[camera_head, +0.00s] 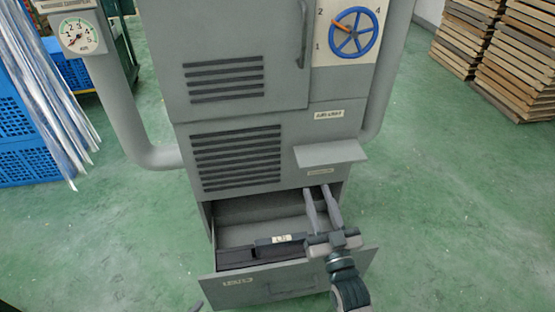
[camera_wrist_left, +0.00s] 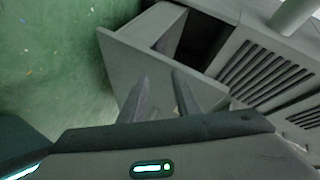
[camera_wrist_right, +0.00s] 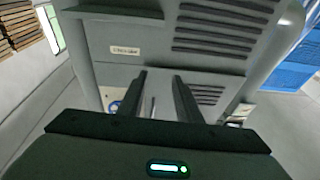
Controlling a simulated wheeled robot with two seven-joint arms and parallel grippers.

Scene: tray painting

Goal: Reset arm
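The grey cabinet's lower drawer (camera_head: 290,285) is pulled out, with a dark labelled box (camera_head: 262,250) inside it. My right gripper (camera_head: 316,190) is over the right part of the drawer, its two fingers apart and pointing up towards the cabinet. The right wrist view shows the same gripper (camera_wrist_right: 160,76) open, with nothing between the fingers. My left gripper (camera_wrist_left: 158,80) is open and empty in the left wrist view, with the drawer front (camera_wrist_left: 145,58) behind its fingers. In the head view only a small tip of it seems to show at the bottom edge.
The cabinet (camera_head: 230,150) has vents, a small shelf (camera_head: 330,153), a blue handwheel (camera_head: 354,34) and a gauge (camera_head: 79,36) on a side pipe. Blue crates (camera_head: 28,160) stand at left, stacked wooden boards (camera_head: 520,60) at right. The green floor on both sides is clear.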

